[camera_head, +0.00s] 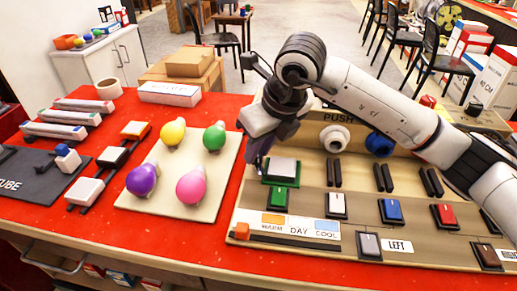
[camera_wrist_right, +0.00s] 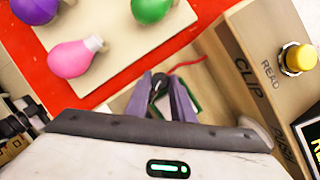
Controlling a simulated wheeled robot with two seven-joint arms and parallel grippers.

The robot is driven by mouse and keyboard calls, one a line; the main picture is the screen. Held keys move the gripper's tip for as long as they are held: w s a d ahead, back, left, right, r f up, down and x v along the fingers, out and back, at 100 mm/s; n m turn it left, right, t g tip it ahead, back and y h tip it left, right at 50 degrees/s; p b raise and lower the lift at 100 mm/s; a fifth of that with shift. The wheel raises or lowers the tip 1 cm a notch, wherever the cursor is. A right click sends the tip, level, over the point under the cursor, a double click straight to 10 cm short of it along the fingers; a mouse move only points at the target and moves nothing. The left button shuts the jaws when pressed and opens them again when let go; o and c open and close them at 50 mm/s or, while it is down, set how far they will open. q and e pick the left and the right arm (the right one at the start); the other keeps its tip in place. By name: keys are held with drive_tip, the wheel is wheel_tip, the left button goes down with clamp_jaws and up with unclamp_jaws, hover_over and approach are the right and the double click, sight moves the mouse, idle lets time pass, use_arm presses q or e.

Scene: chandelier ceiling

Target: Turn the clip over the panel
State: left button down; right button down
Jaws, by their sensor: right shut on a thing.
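The panel (camera_head: 262,205) is a wide tan board on the red table, with coloured switches in rows. My right gripper (camera_head: 260,160) points down at its left end, beside a pale pad (camera_head: 283,167) on a green base. In the right wrist view the purple fingers (camera_wrist_right: 160,84) are shut on a small dark thing (camera_wrist_right: 158,86), which looks like the clip. Its shape is mostly hidden by the fingers. A box side (camera_wrist_right: 245,75) there bears the word CLIP. My left gripper is not in view.
A tan board (camera_head: 150,205) with several coloured bulbs lies left of the panel. White and orange blocks (camera_head: 85,191) and a dark mat (camera_head: 50,180) are farther left. Cardboard boxes (camera_head: 185,75) stand behind. A bare red strip separates bulb board and panel.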

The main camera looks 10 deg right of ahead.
drive_tip(key=shift+w+d+n+y+b, duration=0.1)
drive_tip(key=shift+n+y+b, duration=0.35)
drive_tip(key=shift+n, duration=0.55)
drive_tip(key=n+g, duration=0.1)
drive_tip(key=n, duration=0.1)
drive_tip(key=shift+n+y+b, duration=0.25)
drive_tip(key=shift+n+b, duration=0.05)
drive_tip(key=shift+b, duration=0.05)
drive_tip(key=n, duration=0.2)
drive_tip(key=n+g, duration=0.1)
drive_tip(key=n, duration=0.1)
drive_tip(key=n+g+y, duration=0.1)
drive_tip(key=n, duration=0.1)
drive_tip(key=shift+w+d+r+p, duration=0.1)
drive_tip(key=shift+w+p, duration=0.15)
drive_tip(key=shift+p, duration=0.05)
drive_tip(key=shift+n+g, duration=0.5)
drive_tip(key=shift+n, duration=0.5)
drive_tip(key=c, duration=1.5)
unclamp_jaws()
drive_tip(key=shift+c, duration=0.2)
